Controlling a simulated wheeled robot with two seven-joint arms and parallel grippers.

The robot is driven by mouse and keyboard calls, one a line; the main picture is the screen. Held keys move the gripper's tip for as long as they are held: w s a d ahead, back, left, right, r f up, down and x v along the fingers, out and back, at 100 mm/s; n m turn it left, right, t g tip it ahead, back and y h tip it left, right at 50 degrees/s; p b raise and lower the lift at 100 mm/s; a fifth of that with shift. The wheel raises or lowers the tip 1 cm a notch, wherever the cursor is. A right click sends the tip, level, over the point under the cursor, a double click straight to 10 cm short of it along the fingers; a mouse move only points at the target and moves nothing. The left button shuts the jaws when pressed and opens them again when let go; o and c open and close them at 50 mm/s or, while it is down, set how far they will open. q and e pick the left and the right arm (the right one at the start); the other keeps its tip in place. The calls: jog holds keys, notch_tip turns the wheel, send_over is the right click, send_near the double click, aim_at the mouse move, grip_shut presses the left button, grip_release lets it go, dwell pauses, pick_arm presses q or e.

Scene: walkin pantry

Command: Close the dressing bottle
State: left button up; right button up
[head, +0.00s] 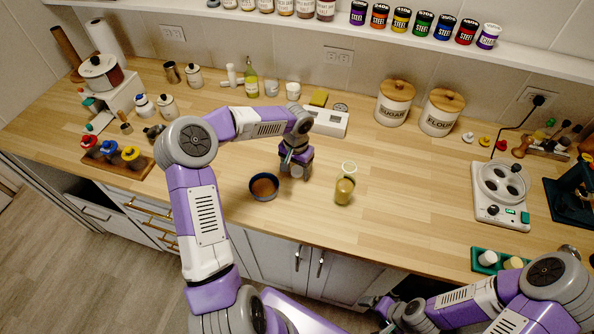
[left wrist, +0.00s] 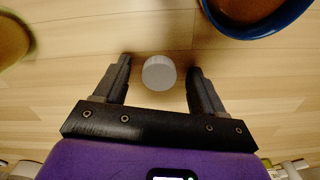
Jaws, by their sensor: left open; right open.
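A short jar of olive-yellow dressing (head: 344,191), which I take for the dressing bottle, stands on the wooden counter. It shows blurred at the upper left of the left wrist view (left wrist: 14,42). A round pale grey cap (left wrist: 159,73) lies on the counter between the fingers of my left gripper (left wrist: 159,75). In the head view my left gripper (head: 295,172) points down between a bowl and the jar and hides the cap. It is open, with a gap on both sides of the cap. My right gripper (head: 384,306) is open and empty, low by the counter's front.
A blue-rimmed bowl (head: 253,190) with brown contents stands left of my left gripper. A white scale (head: 328,120) and canisters (head: 394,104) stand farther back.

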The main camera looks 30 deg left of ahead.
aim_at(296, 171)
pick_arm(q)
jog(key=c, duration=1.1)
notch_tip(296, 171, up, 10)
jog(key=shift+r+p, duration=0.1)
jog(key=shift+p, duration=0.6)
